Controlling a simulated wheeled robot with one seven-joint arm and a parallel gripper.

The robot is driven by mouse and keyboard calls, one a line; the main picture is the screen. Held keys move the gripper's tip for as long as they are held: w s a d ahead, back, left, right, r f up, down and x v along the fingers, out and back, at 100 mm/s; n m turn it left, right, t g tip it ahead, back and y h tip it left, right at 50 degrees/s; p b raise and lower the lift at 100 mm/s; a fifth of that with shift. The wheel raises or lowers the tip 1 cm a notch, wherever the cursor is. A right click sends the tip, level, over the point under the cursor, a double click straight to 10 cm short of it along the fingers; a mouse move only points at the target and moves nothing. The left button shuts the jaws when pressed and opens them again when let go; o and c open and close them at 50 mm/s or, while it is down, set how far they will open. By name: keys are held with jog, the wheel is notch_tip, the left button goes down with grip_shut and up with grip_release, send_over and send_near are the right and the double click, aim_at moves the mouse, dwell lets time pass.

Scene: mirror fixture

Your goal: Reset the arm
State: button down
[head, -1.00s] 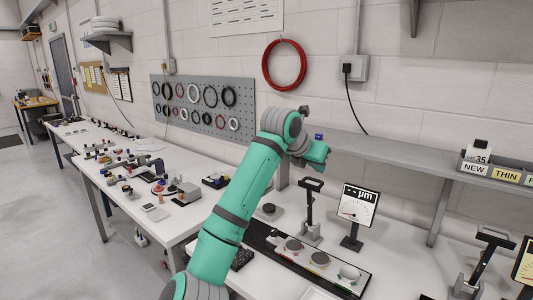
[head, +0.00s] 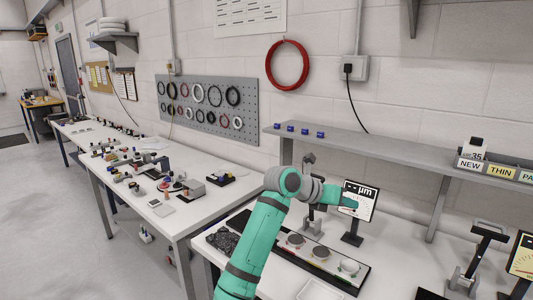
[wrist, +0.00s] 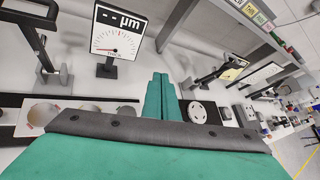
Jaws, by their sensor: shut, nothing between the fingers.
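My gripper (head: 345,201) is at the end of my green arm in the head view. It points right, in front of the lower part of the µm dial display (head: 357,203). In the wrist view my gripper (wrist: 162,95) shows two green fingers pressed together with nothing between them. The dial display (wrist: 117,33) stands up and left of the fingertips there. I cannot tell from the head view how far the fingers are from the display.
A dark tray (head: 325,270) with round pieces lies on the bench below my arm. A black-handled stand (head: 312,218) is partly hidden behind my wrist. A grey shelf (head: 400,160) runs along the wall with several blue pieces at its left. A second stand (head: 475,260) is at right.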

jog(key=s+d+f+n+h, duration=0.3)
jog(key=s+f+h, duration=0.25)
jog(key=s, duration=0.35)
jog(key=s+d+f+n+h, duration=0.25)
jog(key=s+f+h, duration=0.3)
jog(key=s, duration=0.45)
jog(key=s+a+f+m+t+y, duration=0.3)
jog(key=s+a+f+m+y, duration=0.4)
jog(key=s+a+m, duration=0.2)
jog(key=s+a+f+m+t+y, duration=0.3)
jog(key=s+a+f+m+y, duration=0.5)
jog(key=s+m, duration=0.5)
jog(key=s+a+f+m+t+y, duration=0.4)
jog(key=s+a+f+m+y, duration=0.3)
jog(key=s+a+m, duration=0.4)
jog(key=s+a+f, duration=0.1)
jog(key=s, duration=0.4)
jog(key=shift+s+a, duration=0.25)
jog(key=shift+s, duration=0.05)
